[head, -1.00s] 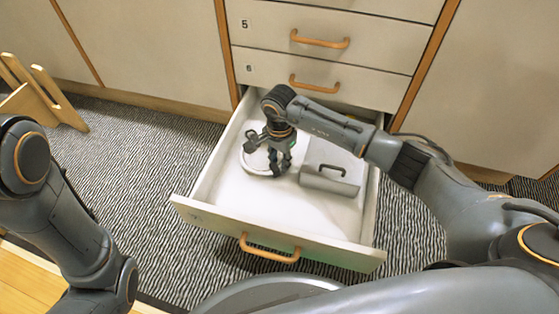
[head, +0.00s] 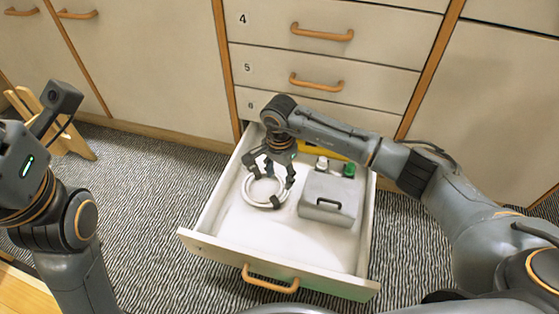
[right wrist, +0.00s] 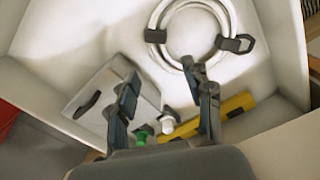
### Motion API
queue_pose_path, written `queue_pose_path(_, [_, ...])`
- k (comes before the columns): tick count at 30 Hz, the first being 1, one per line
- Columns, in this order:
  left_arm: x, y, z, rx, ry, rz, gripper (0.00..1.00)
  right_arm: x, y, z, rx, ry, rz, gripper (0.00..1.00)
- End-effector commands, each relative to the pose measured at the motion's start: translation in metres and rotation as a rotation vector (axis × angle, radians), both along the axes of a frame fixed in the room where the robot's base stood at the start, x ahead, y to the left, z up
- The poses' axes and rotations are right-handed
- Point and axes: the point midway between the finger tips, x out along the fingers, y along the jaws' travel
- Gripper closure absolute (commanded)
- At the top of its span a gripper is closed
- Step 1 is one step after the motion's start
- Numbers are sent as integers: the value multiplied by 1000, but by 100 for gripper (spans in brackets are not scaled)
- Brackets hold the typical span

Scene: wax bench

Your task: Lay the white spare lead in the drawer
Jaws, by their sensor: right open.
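The white spare lead (head: 265,206), a coiled ring with dark clips, lies flat on the drawer floor at its left side. It also shows at the top of the right wrist view (right wrist: 227,15). The drawer (head: 222,247) is pulled out, its front panel towards me. My right gripper (head: 268,178) is open and empty just above the lead's far part. In the right wrist view the fingers (right wrist: 165,82) are spread, with nothing between them. Whether a fingertip touches the lead is unclear. My left wrist shows at the left edge; its fingers are outside the picture.
A grey case (head: 328,193) with a dark handle lies in the drawer, right of the lead. Behind it are a yellow object (head: 318,150), a green-topped item (head: 349,170) and a small white item (head: 322,163). The front left drawer floor is clear. A wooden stand is at left.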

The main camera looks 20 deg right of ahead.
Motion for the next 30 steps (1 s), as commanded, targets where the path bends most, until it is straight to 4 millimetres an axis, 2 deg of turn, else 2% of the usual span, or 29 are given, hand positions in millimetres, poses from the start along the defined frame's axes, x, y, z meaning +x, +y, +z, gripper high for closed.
queue_pose_path(1, [4,0,2,0,20,0,100,0,-1,13,-2,-1,0,49])
queue_pose_path(6, [8,1,-4,-3,46,-3,100,0,-1,27,-1,0,-1,49])
queue_pose_path(24, [9,1,-7,-3,52,-3,100,-1,1,29,3,2,-1,49])
queue_pose_path(27, [10,1,-7,-4,56,-3,100,-11,15,27,47,25,-6,49])
queue_pose_path(29, [11,1,-7,-4,63,-3,100,-24,34,26,108,58,-16,49])
queue_pose_path(30, [12,2,-8,-3,71,-4,100,-37,51,27,165,90,-27,49])
